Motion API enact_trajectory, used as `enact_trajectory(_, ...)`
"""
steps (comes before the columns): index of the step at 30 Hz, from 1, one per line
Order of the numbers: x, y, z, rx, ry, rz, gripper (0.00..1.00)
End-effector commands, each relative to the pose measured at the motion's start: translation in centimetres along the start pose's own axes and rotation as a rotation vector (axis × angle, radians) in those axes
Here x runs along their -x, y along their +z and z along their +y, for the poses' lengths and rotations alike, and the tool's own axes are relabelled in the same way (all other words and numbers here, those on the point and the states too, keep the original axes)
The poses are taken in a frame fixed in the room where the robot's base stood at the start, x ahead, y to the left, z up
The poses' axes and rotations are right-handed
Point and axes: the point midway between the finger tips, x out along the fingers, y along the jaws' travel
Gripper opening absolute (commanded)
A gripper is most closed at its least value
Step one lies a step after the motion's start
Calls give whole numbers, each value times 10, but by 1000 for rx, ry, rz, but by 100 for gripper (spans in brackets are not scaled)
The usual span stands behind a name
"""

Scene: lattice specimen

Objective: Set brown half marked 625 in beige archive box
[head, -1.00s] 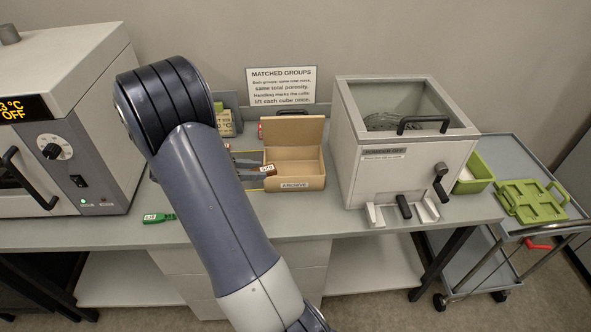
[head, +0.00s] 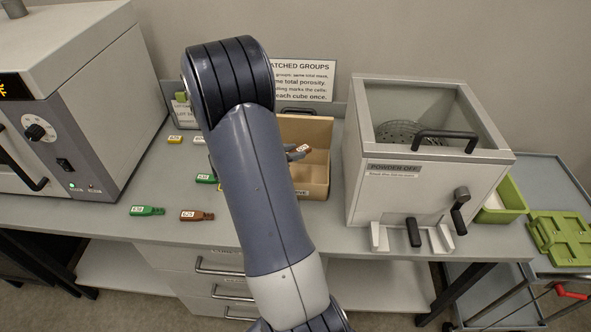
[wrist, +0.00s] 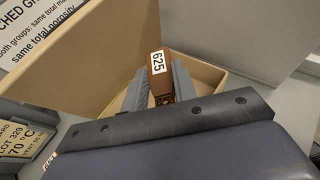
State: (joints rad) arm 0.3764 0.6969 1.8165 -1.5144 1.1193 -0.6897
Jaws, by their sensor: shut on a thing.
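My gripper (wrist: 160,88) is shut on the brown half (wrist: 160,84), whose white label reads 625 in the wrist view. In the head view the brown half (head: 304,148) shows at the fingertips (head: 297,153), over the opening of the beige archive box (head: 318,180). The box's lid stands open at the back. In the wrist view the box's walls (wrist: 208,73) surround the held piece; its exact height above the box floor is unclear. My arm hides the box's left part in the head view.
Another brown labelled piece (head: 197,215) and a green one (head: 147,211) lie on the bench front. A second green piece (head: 206,178) and a yellow one (head: 174,140) lie left of my arm. The grey powder-off cabinet (head: 400,180) stands close right of the box.

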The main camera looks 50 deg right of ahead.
Motion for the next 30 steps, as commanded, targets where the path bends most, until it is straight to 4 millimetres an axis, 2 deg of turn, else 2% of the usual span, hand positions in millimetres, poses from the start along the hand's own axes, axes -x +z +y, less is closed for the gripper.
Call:
enact_trajectory(16,-21,-51,0,0,-2,1,5)
enact_trajectory(30,-25,-60,0,-2,-1,0,5)
